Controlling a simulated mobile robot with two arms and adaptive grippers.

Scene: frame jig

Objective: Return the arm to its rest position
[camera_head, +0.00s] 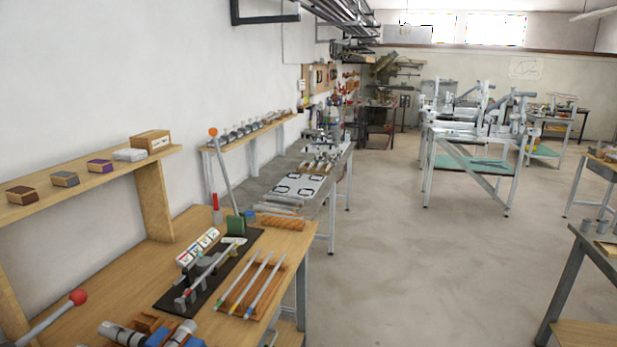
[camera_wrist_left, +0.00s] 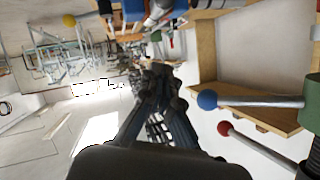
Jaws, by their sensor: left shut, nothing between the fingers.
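My left gripper (camera_wrist_left: 160,74) shows in the left wrist view as dark linked fingers drawn together at the tips. It is shut and empty, and touches nothing that I can see. In the head view I cannot make out either gripper. My right gripper is in neither view.
A wooden bench (camera_head: 215,325) holds a black jig base (camera_head: 172,303), a rack of rods (camera_head: 236,303) and a blue-and-grey device (camera_head: 172,335). A shelf (camera_head: 95,185) with small boxes runs along the wall. Ball-ended levers stick up, one red (camera_head: 78,297), one orange (camera_head: 213,132).

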